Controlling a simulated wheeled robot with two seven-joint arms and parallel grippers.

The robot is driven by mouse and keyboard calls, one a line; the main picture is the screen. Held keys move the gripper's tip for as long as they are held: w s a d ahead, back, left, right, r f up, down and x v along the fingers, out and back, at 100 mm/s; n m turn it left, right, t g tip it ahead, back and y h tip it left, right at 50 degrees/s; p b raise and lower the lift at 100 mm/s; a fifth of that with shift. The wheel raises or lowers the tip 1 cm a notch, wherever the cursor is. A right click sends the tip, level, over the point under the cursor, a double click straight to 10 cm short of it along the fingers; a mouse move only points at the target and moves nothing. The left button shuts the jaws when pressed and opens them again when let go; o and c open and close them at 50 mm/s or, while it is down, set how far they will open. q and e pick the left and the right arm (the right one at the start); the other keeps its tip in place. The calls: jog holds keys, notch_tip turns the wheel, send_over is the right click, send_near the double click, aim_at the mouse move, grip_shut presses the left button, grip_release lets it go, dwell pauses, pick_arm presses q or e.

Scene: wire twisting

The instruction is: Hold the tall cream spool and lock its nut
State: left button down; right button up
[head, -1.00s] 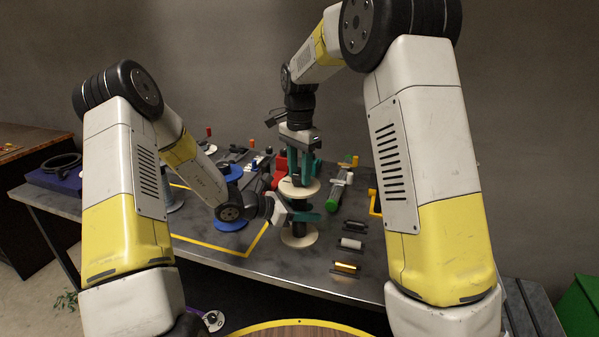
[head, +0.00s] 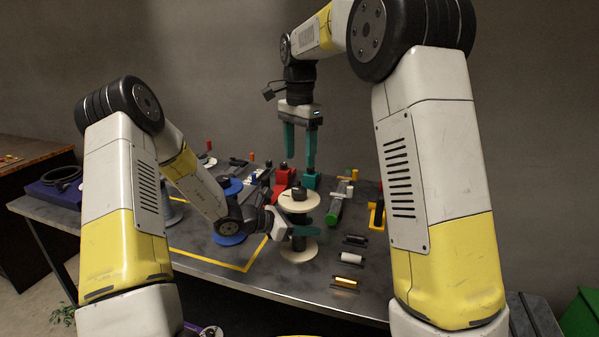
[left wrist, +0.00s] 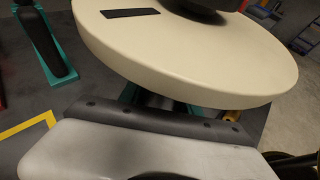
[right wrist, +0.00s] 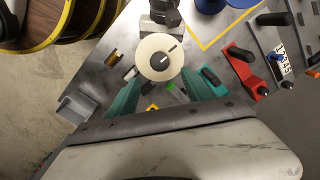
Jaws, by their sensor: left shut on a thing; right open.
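The tall cream spool (head: 299,201) stands upright on the table, with a cream flange at top and bottom. Its dark nut (head: 299,190) sits on the top flange. The nut and a dark mark on the flange show from above in the right wrist view (right wrist: 159,61). My left gripper (head: 298,231) is shut on the spool's core, between the flanges. The left wrist view shows the top flange (left wrist: 190,50) close up; the fingertips are hidden there. My right gripper (head: 300,160) is open and empty, fingers pointing down, above and apart from the nut.
A blue spool (head: 229,236) stands left of the cream one. Red (head: 283,181) and green (head: 335,212) fixtures stand behind it and to its right. Several small rollers (head: 350,258) lie on the right. Yellow tape (head: 215,256) marks the table near the front edge.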

notch_tip(320, 180, up, 3)
jog(key=shift+f, duration=0.2)
pick_arm(q)
jog(key=c, duration=0.8)
grip_release()
jog(key=shift+o, duration=0.2)
